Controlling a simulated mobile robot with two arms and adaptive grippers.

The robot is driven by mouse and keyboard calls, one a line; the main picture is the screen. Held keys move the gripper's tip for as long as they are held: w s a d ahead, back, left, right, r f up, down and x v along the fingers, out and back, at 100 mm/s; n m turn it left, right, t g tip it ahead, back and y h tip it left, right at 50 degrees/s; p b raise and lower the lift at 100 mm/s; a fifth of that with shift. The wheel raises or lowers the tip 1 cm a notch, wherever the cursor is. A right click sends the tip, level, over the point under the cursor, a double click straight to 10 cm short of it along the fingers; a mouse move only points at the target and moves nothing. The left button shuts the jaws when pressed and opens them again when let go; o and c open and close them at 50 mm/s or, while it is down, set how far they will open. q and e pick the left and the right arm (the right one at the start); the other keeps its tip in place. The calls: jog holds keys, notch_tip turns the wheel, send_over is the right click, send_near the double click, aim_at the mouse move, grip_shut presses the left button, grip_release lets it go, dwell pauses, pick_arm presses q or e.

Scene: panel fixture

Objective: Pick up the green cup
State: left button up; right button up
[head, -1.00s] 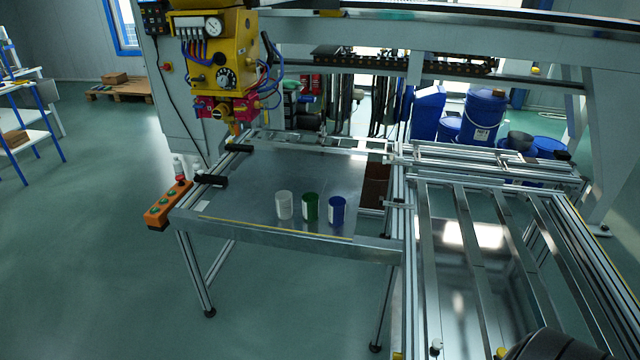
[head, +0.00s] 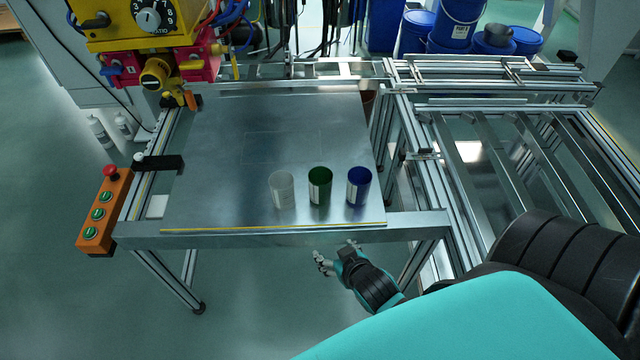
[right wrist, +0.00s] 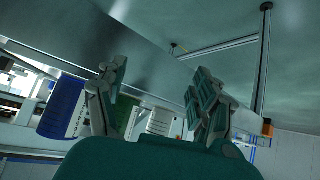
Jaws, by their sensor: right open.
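The green cup (head: 320,186), with a white label, stands upright on the metal panel (head: 230,150) near its front edge. It stands between a white cup (head: 282,190) and a blue cup (head: 359,186). My right gripper (head: 334,252) is open and empty, in front of the panel's front edge, close below the cups in the picture and apart from them. In the right wrist view its fingers (right wrist: 160,78) are spread. My left gripper is not in view.
A metal front rail (head: 290,232) runs along the panel. An orange button box (head: 104,212) is at the left corner. A yellow machine head (head: 145,25) hangs over the back left. A metal-bar frame (head: 500,170) lies to the right. The panel behind the cups is clear.

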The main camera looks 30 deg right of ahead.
jog(key=d+r+t, duration=0.1)
jog(key=w+d+r+t+h, duration=0.1)
jog(key=r, duration=0.1)
jog(key=w+d+r+m+t, duration=0.1)
jog(key=r+t, duration=0.1)
jog(key=shift+d+r, duration=0.2)
jog(key=shift+d, duration=0.05)
jog(key=t, duration=0.4)
send_near(326, 184)
jog(key=shift+n+y, duration=0.3)
jog(key=w, duration=0.3)
jog(key=w+d, duration=0.1)
jog(key=w, duration=0.6)
jog(key=shift+w+d+f, duration=0.15)
jog(key=shift+d+f, duration=0.05)
jog(key=shift+d, duration=0.1)
jog(key=w, duration=0.6)
jog(key=shift+w+d, duration=0.2)
jog(key=shift+d, duration=0.2)
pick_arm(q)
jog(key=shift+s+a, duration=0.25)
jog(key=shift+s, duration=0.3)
pick_arm(e)
jog(key=c, duration=0.8)
jog(key=c, duration=0.4)
